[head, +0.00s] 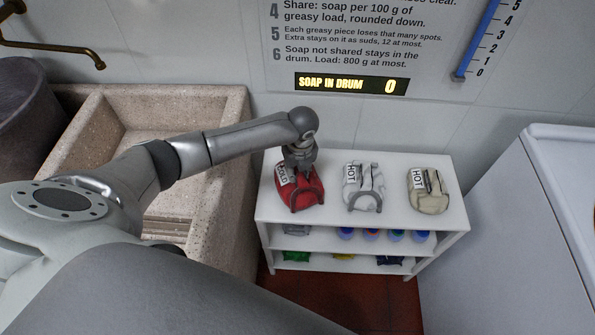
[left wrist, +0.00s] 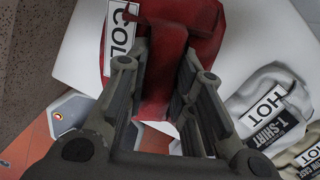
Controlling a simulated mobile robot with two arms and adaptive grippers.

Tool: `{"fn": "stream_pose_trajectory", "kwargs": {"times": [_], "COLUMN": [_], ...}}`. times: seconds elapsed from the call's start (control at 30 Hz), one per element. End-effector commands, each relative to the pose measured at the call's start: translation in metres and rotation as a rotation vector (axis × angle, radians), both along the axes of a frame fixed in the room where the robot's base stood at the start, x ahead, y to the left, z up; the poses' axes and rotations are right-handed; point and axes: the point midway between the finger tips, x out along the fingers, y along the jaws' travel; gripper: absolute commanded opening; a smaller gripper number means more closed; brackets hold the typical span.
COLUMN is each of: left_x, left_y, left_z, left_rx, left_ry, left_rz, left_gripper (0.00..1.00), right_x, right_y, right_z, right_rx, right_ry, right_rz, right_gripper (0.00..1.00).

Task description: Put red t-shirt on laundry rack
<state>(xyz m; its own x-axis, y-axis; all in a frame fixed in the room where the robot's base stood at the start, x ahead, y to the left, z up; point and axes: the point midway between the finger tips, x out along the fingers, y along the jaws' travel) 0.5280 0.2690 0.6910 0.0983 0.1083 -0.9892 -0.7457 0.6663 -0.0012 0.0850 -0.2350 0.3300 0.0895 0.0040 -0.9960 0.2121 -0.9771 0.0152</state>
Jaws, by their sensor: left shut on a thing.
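The red t-shirt (head: 313,190), folded and labelled COLD, lies on the left part of a white shelf unit's top. My left gripper (head: 299,165) reaches down over it from the left and is shut on it. In the left wrist view, the red t-shirt (left wrist: 180,18) shows between and beyond the fingers of the left gripper (left wrist: 163,62); its COLD label is partly cut off. The shirt appears to rest on the shelf still. No laundry rack can be made out for sure. My right gripper is not in view.
A white t-shirt (head: 376,199) and a cream cloth item (head: 440,203), both labelled HOT, sit to the right on the white shelf unit (head: 335,165). Lower shelves hold small goods. A stone basin (head: 232,117) stands left, a white appliance (head: 540,200) right.

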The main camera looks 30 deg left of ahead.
Motion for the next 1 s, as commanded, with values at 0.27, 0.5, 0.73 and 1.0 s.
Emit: {"fn": "stream_pose_trajectory", "kwargs": {"times": [0.27, 0.5, 0.73, 1.0], "left_x": [0.0010, 0.0003, 0.0000, 0.0003], "left_y": [-0.0001, 0.0000, 0.0001, 0.0002], "left_z": [-0.0105, -0.0148, -0.0144, -0.0119], "left_rx": [-0.001, 0.000, 0.000, 0.001], "left_ry": [-0.004, -0.002, -0.002, -0.002], "left_rz": [0.001, 0.001, 0.001, 0.001], "left_gripper": [0.00, 0.24, 0.44, 0.44], "right_x": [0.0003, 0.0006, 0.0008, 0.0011], "right_y": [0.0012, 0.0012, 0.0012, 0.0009], "right_z": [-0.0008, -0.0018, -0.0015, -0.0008], "right_rx": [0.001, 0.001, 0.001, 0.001], "right_ry": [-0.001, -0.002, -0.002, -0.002], "right_rz": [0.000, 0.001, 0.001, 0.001], "right_gripper": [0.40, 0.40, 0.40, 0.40]}}
